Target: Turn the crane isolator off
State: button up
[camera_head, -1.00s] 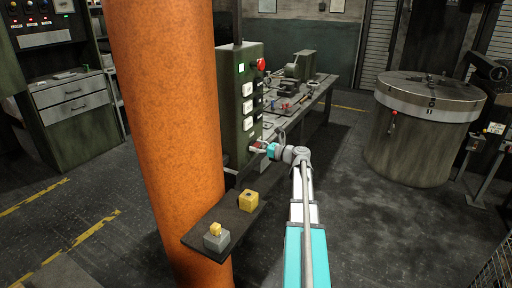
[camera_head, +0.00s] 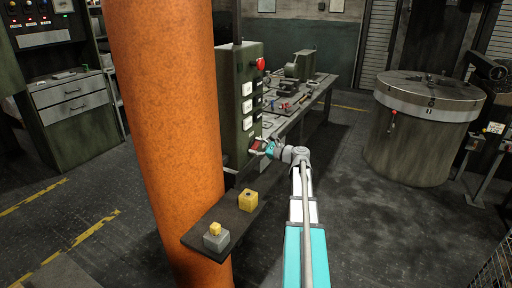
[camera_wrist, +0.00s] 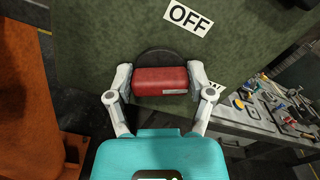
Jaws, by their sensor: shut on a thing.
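The crane isolator's red handle (camera_wrist: 160,80) sits on a dark round plate on the olive-green control box (camera_head: 231,120). In the wrist view it lies level across the picture. My gripper (camera_wrist: 160,84) is shut on it, one finger against each end. A white OFF label (camera_wrist: 188,17) is above the handle, tilted in this view. In the head view the gripper (camera_head: 262,147) and handle meet low on the box's front. The lamp window at the box's top is dark.
A thick orange column (camera_head: 160,120) stands just left of the box. A low dark shelf (camera_head: 228,222) holds a yellow block (camera_head: 248,200) and a grey-and-yellow one (camera_head: 215,236). A workbench (camera_head: 318,95) with tools is behind. Open floor lies to the right.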

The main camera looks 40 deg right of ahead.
jog(key=n, duration=0.6)
jog(key=shift+a+f, duration=0.15)
jog(key=n, duration=0.6)
jog(key=shift+s+f, duration=0.1)
jog(key=shift+n, duration=0.3)
jog(key=o, duration=1.1)
jog(key=v, duration=1.2)
dwell(0.4)
